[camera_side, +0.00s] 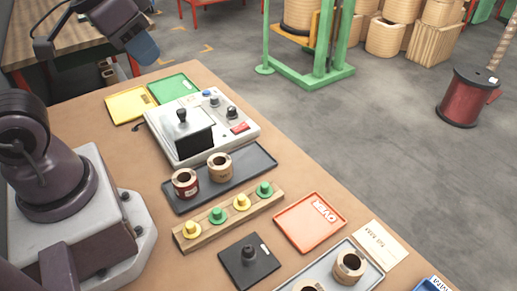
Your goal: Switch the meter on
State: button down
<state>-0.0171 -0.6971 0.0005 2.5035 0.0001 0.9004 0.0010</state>
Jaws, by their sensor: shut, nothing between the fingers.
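The meter (217,139) is a pale grey box on the brown table. It has a black panel with a dark round-topped post behind it on its left part. A red rocker switch (240,127) is on its right end; I cannot tell which way it is tipped. A blue button (207,93) and dark knobs (232,112) are along its far side. My gripper (143,52) appears at the upper left, in the air beyond the table's far left corner. It is well apart from the meter, shut and empty; its fingertips are hard to make out.
A dark tray (245,180) with two coils lies in front of the meter. Yellow (128,104) and green (174,86) trays lie behind it. Nearer are a wooden peg rail (213,235), a black plate (265,270) and an orange tray (310,222).

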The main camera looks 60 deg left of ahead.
jog(key=shift+s+d+r+t, duration=0.15)
jog(key=shift+r+t, duration=0.15)
jog(key=shift+r, duration=0.3)
jog(key=w+a+f+m+g, duration=0.2)
jog(key=w+a+f+m, duration=0.4)
jog(key=w, duration=0.5)
jog(key=w+a+f+m+g, duration=0.2)
jog(key=w+a+f+m, duration=0.3)
jog(key=w+f+m, duration=0.6)
jog(key=shift+a+m, duration=0.4)
jog(key=shift+m, duration=0.2)
